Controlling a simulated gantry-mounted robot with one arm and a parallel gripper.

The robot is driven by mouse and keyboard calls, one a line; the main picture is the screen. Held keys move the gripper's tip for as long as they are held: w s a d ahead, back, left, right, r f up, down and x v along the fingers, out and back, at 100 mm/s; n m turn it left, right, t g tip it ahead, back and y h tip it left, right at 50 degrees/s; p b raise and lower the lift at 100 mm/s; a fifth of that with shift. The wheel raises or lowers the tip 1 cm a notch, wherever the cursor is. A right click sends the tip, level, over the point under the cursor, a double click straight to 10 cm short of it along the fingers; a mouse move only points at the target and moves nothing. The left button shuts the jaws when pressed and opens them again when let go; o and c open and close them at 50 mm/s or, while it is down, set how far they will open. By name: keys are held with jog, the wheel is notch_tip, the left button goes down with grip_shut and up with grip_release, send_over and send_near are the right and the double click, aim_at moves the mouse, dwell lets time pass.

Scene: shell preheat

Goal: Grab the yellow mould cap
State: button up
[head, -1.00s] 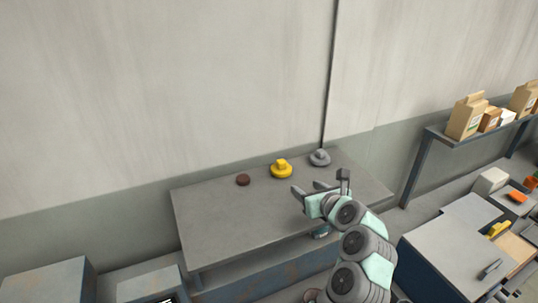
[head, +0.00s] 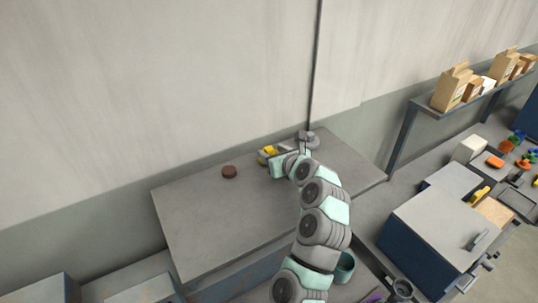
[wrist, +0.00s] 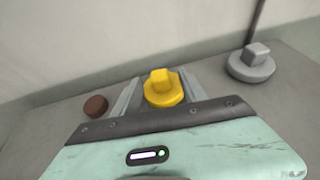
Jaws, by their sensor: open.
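The yellow mould cap (wrist: 163,88), a round disc with a square knob, stands upright near the back of the grey table (head: 215,230). In the wrist view it lies between the two fingers of my gripper (wrist: 158,92), which is open with one finger on each side. I cannot tell whether either finger touches it. In the head view my gripper partly hides the yellow cap (head: 266,152).
A grey cap of similar shape (wrist: 252,66) stands to the right of the yellow one. A small brown disc (wrist: 95,106) lies to the left. The wall (head: 150,90) rises close behind them. The front left of the table is clear.

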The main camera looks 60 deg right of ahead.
aim_at(266, 147)
jog(key=shift+r+p+x, duration=0.2)
jog(key=shift+p+x, duration=0.5)
jog(key=shift+x, duration=2)
jog(key=shift+c, duration=0.5)
grip_shut()
